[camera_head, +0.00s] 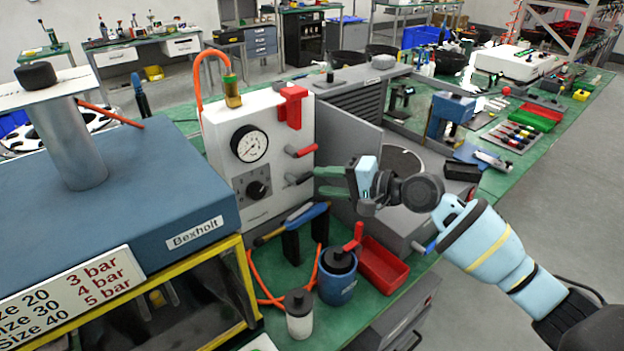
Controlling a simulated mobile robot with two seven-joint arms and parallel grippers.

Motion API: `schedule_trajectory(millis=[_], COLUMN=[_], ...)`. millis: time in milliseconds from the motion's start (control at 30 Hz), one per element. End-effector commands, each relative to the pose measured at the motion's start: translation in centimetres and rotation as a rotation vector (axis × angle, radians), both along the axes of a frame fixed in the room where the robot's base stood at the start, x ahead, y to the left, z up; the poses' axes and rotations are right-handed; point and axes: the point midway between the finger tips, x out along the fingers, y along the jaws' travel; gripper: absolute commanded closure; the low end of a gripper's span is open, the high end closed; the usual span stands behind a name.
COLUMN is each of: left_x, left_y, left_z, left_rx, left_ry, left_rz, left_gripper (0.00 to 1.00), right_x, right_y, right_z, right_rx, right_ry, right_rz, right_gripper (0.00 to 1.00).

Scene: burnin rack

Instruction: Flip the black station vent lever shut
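The white station panel (226,135) stands left of centre, with a round gauge (249,144) and a black knob (258,189). The black vent lever (297,180) sticks out from the panel's right side, below a red-handled lever (302,151). My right gripper (322,181) comes in from the right, its dark green fingers pointing left toward the black lever. The fingers look apart, with a gap between them, and nothing shows held. The fingertips are close to the lever's end; I cannot tell if they touch it. My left gripper is not in view.
A blue Bexholt machine (130,190) fills the left. Below the panel stand a blue canister (337,279), a white bottle (299,318) and a red tray (384,266). An orange hose (256,286) loops there. A grey vented housing (365,90) stands behind my gripper.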

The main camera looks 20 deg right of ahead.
Motion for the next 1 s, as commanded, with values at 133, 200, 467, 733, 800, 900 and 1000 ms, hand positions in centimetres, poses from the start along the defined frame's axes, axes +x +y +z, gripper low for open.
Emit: schedule_trajectory(millis=[133, 200, 467, 733, 800, 900, 1000], left_x=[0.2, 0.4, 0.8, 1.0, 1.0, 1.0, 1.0], left_y=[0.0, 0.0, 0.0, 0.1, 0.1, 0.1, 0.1], left_z=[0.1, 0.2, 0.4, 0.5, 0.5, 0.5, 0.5], left_rx=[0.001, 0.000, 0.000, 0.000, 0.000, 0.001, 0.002], left_ry=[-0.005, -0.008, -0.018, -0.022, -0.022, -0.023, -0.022], left_rz=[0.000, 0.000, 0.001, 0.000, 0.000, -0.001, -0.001], left_gripper=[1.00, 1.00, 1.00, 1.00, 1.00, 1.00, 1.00], right_x=[1.6, 2.1, 2.9, 2.9, 2.9, 2.9, 2.9], right_y=[1.5, 1.9, 2.7, 2.7, 2.7, 2.7, 2.7], right_z=[-0.4, -0.6, -1.0, -1.0, -1.0, -1.0, -1.0], right_rx=[0.002, 0.001, -0.001, -0.001, -0.001, -0.001, -0.001], right_ry=[-0.001, -0.001, -0.001, -0.001, -0.001, -0.001, -0.001], right_rz=[0.001, 0.000, 0.000, 0.000, 0.000, 0.000, 0.000], right_gripper=[0.65, 0.65, 0.65, 0.75, 0.84, 0.98, 1.00])
